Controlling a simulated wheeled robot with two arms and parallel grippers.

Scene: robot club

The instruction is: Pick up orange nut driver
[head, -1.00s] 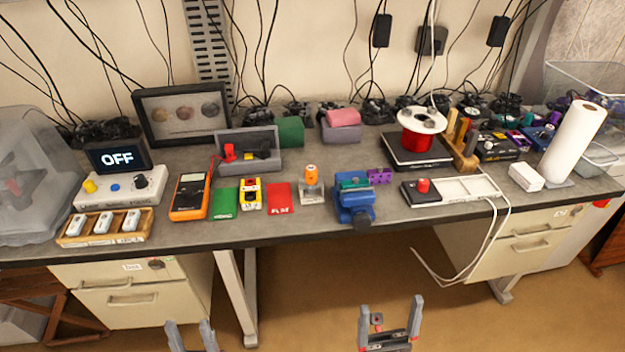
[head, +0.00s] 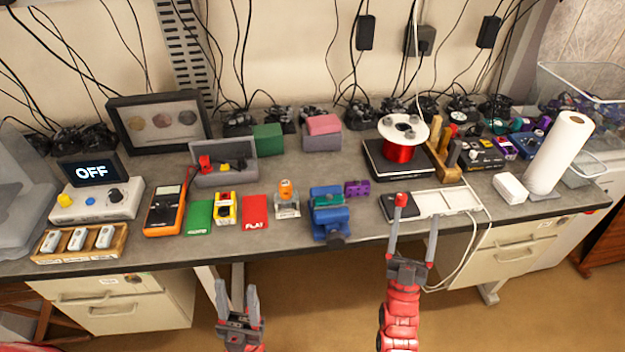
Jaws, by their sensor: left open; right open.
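The orange nut driver (head: 286,188) appears to be the short orange handle standing upright in a small grey holder (head: 288,209) near the front middle of the bench. Its shaft is hidden. My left gripper (head: 238,288) is open and empty, below and left of it in the picture, in front of the bench edge. My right gripper (head: 415,219) is open and empty to its right, its fingertips overlapping the view of the black box and white tray at the front edge.
A blue vise (head: 327,222) stands just right of the holder, with a purple block (head: 357,188) beside it. A red card (head: 255,211) lies to its left. A red knob (head: 402,199) on a black box shows near my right fingertips. A red wire spool (head: 400,150) stands behind.

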